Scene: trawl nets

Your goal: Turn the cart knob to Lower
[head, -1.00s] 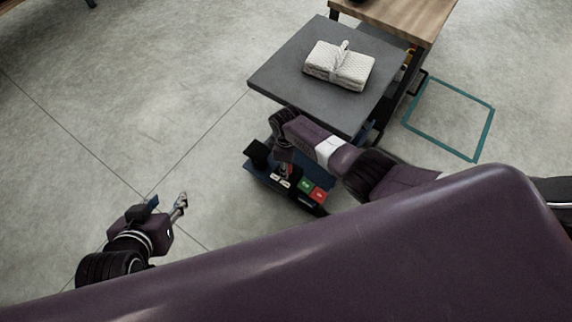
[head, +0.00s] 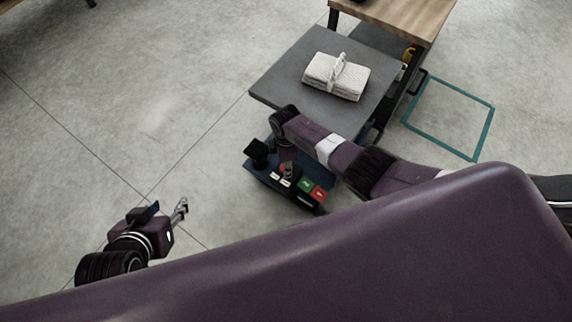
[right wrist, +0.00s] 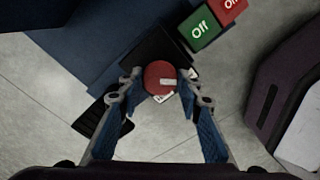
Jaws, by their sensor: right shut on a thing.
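The cart (head: 290,88) has a grey top. A panel at its near end carries a red knob (right wrist: 156,78) with a white pointer mark, clear in the right wrist view. The pointer lies roughly sideways, toward the right of that picture. My right gripper (right wrist: 158,80) is shut on the knob, one finger on each side. In the head view my right arm partly covers the knob and panel. The labels beside the knob are mostly hidden. My left gripper (head: 180,208) hangs over bare floor, left of the cart, empty; its jaw gap is too small to judge.
A white tied net bundle (head: 336,77) lies on the cart top. A wooden table (head: 405,15) adjoins the cart's far end. A teal floor outline (head: 487,133) lies right.

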